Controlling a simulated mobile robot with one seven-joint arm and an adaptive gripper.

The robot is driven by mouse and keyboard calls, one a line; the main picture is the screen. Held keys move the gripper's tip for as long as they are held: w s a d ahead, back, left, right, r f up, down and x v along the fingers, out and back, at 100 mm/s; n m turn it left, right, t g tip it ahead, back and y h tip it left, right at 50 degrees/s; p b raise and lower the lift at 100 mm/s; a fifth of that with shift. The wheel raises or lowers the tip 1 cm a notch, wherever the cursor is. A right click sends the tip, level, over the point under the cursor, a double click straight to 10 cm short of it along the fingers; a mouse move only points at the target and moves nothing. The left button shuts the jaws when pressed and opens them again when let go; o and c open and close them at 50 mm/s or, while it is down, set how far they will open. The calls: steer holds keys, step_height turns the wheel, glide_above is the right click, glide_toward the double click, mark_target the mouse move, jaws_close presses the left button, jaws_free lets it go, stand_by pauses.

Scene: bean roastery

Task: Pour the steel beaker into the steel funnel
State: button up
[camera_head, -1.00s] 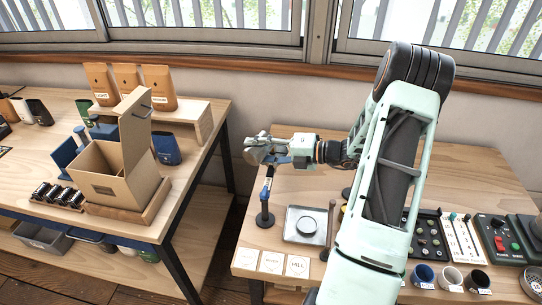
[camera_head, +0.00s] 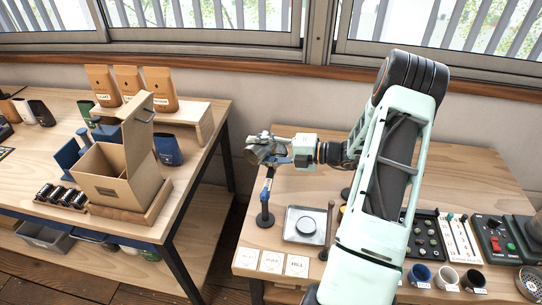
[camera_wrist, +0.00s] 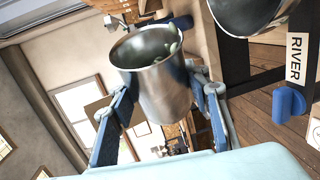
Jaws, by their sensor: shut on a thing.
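The steel beaker (camera_wrist: 163,88) fills the middle of the wrist view, shut between the blue fingers of my gripper (camera_wrist: 155,98). It is tipped well over, its mouth away from my palm, with pale green beans (camera_wrist: 173,40) at the rim. The steel funnel (camera_wrist: 252,14) is partly in view at the upper right, lower than the beaker in the room and close to its mouth. In the head view my gripper (camera_head: 280,153) is at the top of the dark stand (camera_head: 265,217); beaker and funnel overlap there and are hard to tell apart.
A square metal tray (camera_head: 305,225) with a dark round piece lies right of the stand. Lettered cards (camera_head: 272,262) lie at the front edge. Small cups (camera_head: 447,277) and control panels (camera_head: 495,238) are at the right. A cardboard box (camera_head: 112,172) stands on the left table.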

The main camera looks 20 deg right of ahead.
steer(key=shift+w+d+r+m+y+p, duration=0.15)
steer(key=shift+d+r+m+y+p, duration=0.15)
steer(key=shift+m+p, duration=0.35)
steer(key=shift+w+d+r+m+y+p, duration=0.1)
steer(key=shift+r+m+y+p, duration=0.1)
steer(key=shift+r+m+p, duration=0.35)
stand_by(1.2)
steer(key=shift+w+d+r+m+t+y+p, duration=0.2)
steer(key=shift+d+m+t+p, duration=0.15)
steer(key=shift+m, duration=0.35)
steer(key=shift+w+d+r+m+t+y+p, duration=0.15)
steer(key=shift+d+m+t+y+p, duration=0.1)
steer(key=shift+m+p, duration=0.35)
stand_by(3.6)
steer(key=f+n+b, duration=0.1)
steer(key=s+a+f+n+g+h+b, duration=0.1)
steer(key=n+b, duration=0.1)
steer(key=shift+a+n, duration=0.3)
steer(key=shift+a+n+h, duration=0.1)
steer(key=shift+n+h, duration=0.15)
steer(key=shift+n, duration=0.05)
